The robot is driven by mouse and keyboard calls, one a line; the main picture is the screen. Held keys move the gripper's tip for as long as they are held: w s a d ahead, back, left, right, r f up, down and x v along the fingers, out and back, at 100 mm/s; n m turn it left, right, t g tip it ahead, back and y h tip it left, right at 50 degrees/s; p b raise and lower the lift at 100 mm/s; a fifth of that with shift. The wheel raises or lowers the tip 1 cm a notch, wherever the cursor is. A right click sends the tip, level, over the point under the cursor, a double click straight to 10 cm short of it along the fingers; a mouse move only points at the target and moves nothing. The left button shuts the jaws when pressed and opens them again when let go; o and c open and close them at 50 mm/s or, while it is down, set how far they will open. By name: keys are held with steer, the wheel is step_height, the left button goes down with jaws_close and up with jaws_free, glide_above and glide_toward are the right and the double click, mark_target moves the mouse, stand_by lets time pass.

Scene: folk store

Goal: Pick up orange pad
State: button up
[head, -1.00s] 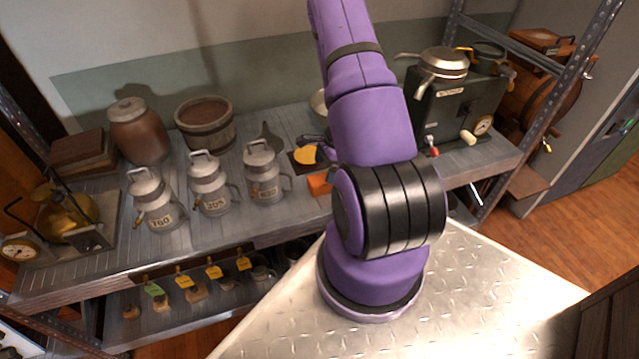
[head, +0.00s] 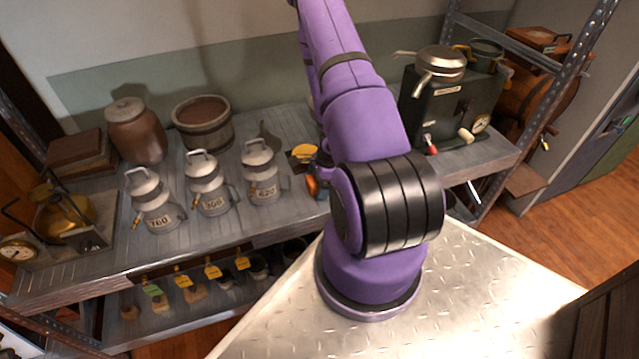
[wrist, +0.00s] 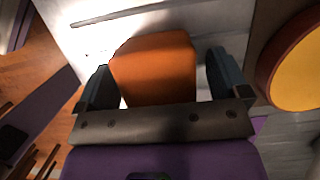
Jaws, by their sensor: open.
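The orange pad (wrist: 155,62) lies on the grey shelf and shows in the wrist view between the two dark fingers of my gripper (wrist: 160,72). The fingers are open, one on each side of the pad, with a small gap visible near each. Whether either finger touches it I cannot tell. In the head view only a small part of the orange pad (head: 311,187) shows beside my purple arm, which hides most of the gripper.
A yellow round piece with a dark red rim (wrist: 302,72) sits close to the right finger. Several metal cans, one of them (head: 262,172) nearest, stand left of the pad. A dark green machine (head: 450,108) stands to the right on the shelf (head: 240,225).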

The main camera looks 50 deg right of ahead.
steer(key=c, duration=1)
steer(key=shift+r, duration=0.15)
steer(key=shift+r, duration=0.55)
step_height(320, 180, up, 2)
steer(key=shift+r, duration=0.1)
steer(key=s+d, duration=0.2)
steer(key=s, duration=0.2)
steer(key=s+d+r, duration=0.1)
steer(key=s+d, duration=0.2)
steer(key=s, duration=0.2)
steer(key=s+d, duration=0.3)
steer(key=s, duration=0.1)
steer(key=shift+s+d+r, duration=0.2)
steer(key=shift+s, duration=0.15)
